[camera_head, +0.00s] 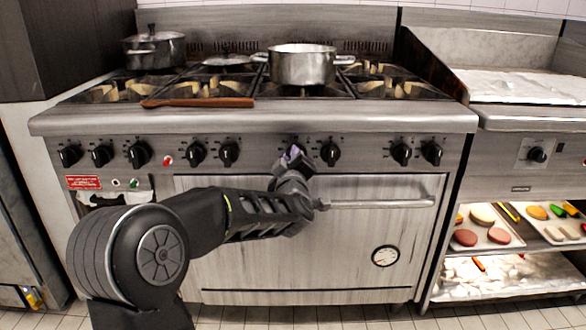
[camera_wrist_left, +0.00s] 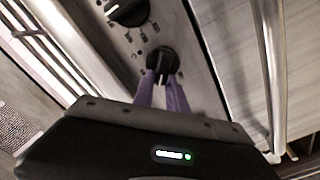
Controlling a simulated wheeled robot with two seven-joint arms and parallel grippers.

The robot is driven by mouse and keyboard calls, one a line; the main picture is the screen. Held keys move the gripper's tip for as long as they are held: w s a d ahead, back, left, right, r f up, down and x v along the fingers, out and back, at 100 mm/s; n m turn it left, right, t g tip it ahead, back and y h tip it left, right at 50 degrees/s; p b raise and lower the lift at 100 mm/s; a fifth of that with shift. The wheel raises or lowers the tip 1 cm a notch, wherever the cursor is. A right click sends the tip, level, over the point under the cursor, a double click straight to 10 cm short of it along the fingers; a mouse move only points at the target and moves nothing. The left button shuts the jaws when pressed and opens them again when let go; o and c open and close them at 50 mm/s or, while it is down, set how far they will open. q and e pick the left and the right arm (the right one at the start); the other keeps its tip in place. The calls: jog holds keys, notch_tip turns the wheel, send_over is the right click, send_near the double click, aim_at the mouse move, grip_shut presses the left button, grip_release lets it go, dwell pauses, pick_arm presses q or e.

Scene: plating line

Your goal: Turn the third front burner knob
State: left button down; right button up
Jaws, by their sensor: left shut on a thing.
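A row of black burner knobs runs along the stove's front panel. My left gripper (camera_head: 292,157) reaches the panel right of its middle, just left of a black knob (camera_head: 330,153). In the left wrist view its two purple fingers (camera_wrist_left: 164,94) are closed on the sides of a black burner knob (camera_wrist_left: 162,60). That knob is mostly hidden behind the gripper in the head view. A neighbouring knob (camera_wrist_left: 128,12) stands free at the top of the wrist view. My right gripper is not in view.
The oven door handle (camera_head: 380,203) runs just below and right of the gripper. A pot (camera_head: 302,66) and a lidded pot (camera_head: 154,50) stand on the stove. A wooden utensil (camera_head: 200,103) lies near the front edge. Shelves with food trays (camera_head: 510,243) are at right.

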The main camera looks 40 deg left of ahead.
pick_arm(q)
jog(key=shift+s+a+f+n+b, duration=0.1)
jog(key=shift+f+n+b, duration=0.1)
jog(key=shift+n+b, duration=0.85)
jog(key=shift+a+f+n+b, duration=0.1)
jog(key=shift+f+n+b, duration=0.05)
jog(key=shift+n+b, duration=0.9)
jog(key=shift+s+f+n+b, duration=0.1)
jog(key=shift+f+n+b, duration=0.1)
jog(key=shift+n+b, duration=0.85)
jog(key=c, duration=1.3)
grip_release()
jog(key=shift+c, duration=0.2)
